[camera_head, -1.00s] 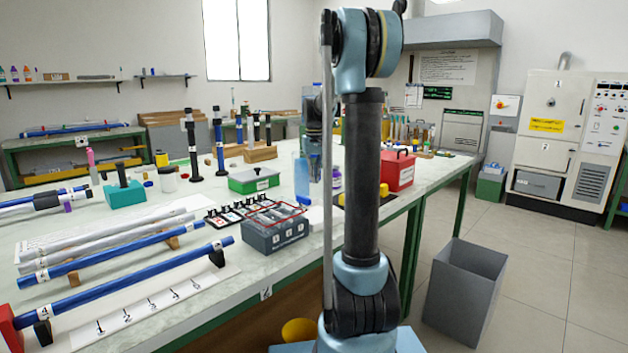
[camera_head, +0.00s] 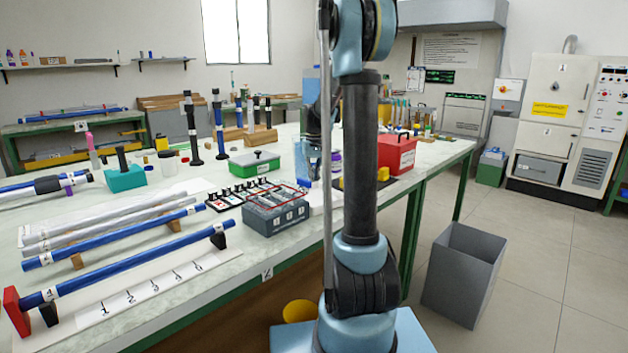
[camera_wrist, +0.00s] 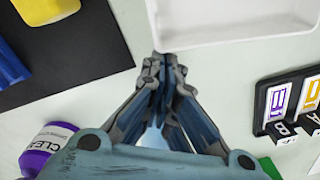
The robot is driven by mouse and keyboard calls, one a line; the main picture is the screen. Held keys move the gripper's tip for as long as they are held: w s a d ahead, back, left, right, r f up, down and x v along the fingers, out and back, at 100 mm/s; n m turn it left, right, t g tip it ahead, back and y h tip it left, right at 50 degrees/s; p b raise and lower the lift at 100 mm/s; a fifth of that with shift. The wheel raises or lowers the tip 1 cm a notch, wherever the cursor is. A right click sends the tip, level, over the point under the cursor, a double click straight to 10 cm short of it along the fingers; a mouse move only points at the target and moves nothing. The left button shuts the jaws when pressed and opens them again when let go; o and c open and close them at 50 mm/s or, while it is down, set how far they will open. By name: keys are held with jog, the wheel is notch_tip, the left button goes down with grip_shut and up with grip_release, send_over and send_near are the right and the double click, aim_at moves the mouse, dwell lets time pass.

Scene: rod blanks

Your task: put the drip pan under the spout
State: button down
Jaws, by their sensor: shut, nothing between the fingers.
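A white shallow tray (camera_wrist: 235,22), which looks like the drip pan, lies at the top of the wrist view, partly cut off by the frame. My gripper (camera_wrist: 164,60) is shut and empty, its fingertips right at the tray's near corner. I cannot tell whether they touch it. No spout can be made out clearly. A blue item (camera_wrist: 12,66) and a yellow item (camera_wrist: 8,14) sit on a black mat (camera_wrist: 85,55) left of the tray.
The bench (camera_head: 160,268) holds blue rods, a grey box (camera_head: 275,212) and a red box (camera_head: 396,152). A grey bin (camera_head: 462,275) stands on the floor.

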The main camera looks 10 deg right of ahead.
jog(key=shift+s+d, duration=0.1)
jog(key=shift+s, duration=0.7)
